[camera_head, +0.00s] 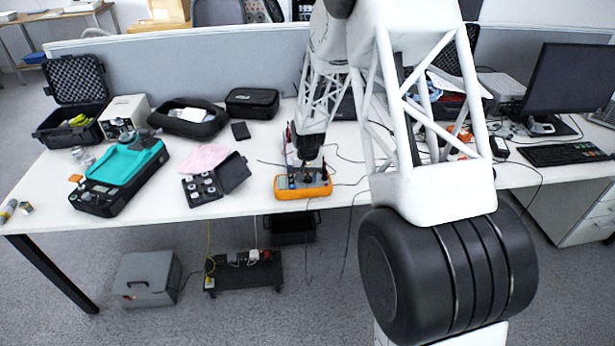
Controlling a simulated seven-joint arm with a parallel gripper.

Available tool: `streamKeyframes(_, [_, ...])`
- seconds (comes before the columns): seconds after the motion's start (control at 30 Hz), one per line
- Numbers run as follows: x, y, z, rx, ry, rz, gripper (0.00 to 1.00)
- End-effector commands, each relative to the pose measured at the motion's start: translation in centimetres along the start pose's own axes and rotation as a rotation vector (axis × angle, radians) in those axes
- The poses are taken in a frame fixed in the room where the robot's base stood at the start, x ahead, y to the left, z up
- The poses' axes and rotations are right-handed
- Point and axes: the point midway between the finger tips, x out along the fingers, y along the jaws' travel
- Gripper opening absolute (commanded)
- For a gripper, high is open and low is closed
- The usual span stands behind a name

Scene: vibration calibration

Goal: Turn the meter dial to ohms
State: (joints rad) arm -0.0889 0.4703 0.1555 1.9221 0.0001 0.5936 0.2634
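The meter (291,192) is an orange-edged handheld instrument lying near the front edge of the white table. My gripper (307,172) is at the meter, reaching down from above over its face. The dial is hidden or too small to make out behind the gripper, so its setting cannot be read. I cannot tell whether the fingers touch the dial or whether they are open or shut.
My arm covers the right middle of the table (345,206). A small black case with round pieces (202,187) lies left of the meter, and a teal and black device (122,165) is further left. Thin cables run around the meter. A monitor (567,82) and keyboard (562,153) are at right.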

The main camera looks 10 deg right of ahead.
Motion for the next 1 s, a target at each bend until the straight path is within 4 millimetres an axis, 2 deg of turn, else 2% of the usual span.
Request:
streamKeyframes(0.47, [-0.07, -0.05, 0.0, 0.068, 0.0, 0.0, 0.14])
streamKeyframes(1.0, [-0.05, -0.35, -0.08, 0.45, 0.0, 0.0, 0.14])
